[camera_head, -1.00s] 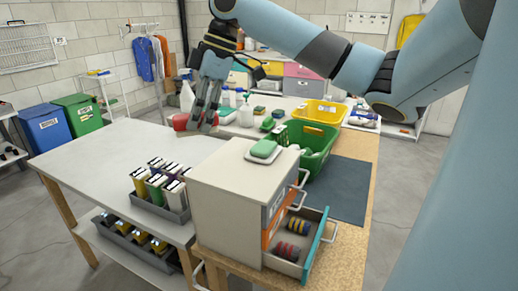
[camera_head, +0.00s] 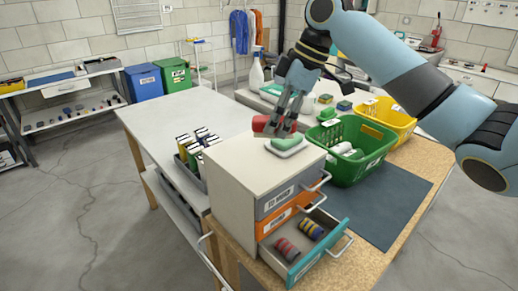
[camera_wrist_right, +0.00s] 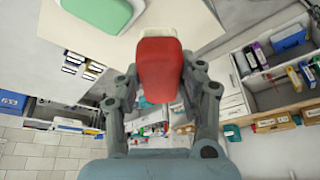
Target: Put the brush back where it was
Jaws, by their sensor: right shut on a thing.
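The red brush (camera_head: 261,124) is in my right gripper (camera_head: 284,119), at the back edge of the grey drawer cabinet's top (camera_head: 240,157). In the right wrist view the brush (camera_wrist_right: 160,60) is a red block with a pale underside, between the two fingers of my right gripper (camera_wrist_right: 160,80). The fingers are shut on it. In the head view they hide part of it. I cannot tell whether it touches the cabinet. My left gripper is not in view.
A green sponge (camera_head: 287,142) sits on a white dish on the cabinet, close by the gripper. The teal bottom drawer (camera_head: 322,258) is open, with striped rolls inside. A green basket (camera_head: 374,152) and yellow bin (camera_head: 402,122) stand to the right. The white table (camera_head: 165,120) has free room.

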